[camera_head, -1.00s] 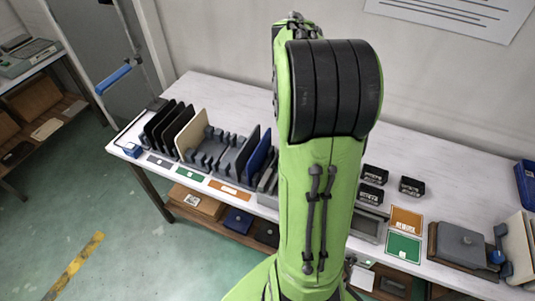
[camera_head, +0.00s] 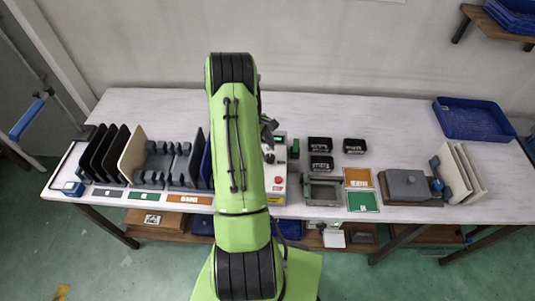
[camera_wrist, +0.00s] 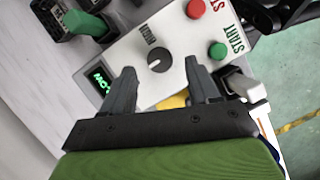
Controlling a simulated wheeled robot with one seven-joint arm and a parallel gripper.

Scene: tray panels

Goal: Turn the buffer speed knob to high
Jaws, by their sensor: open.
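The buffer's speed knob (camera_wrist: 159,60) is a black dial with a pale pointer line, set on a white control panel (camera_wrist: 165,28). A small display (camera_wrist: 101,78) with green text is beside it; the text is upside down and looks like LOW. My gripper (camera_wrist: 160,69) is open, its two grey fingertips to either side of the knob's near edge. I cannot tell whether they touch the panel.
A green START button (camera_wrist: 217,50) and a red button (camera_wrist: 195,8) are right of the knob. A green block (camera_wrist: 85,22) lies upper left. In the head view, black bins (camera_head: 320,145), a grey frame (camera_head: 322,190) and a blue tray (camera_head: 472,118) stand to the right.

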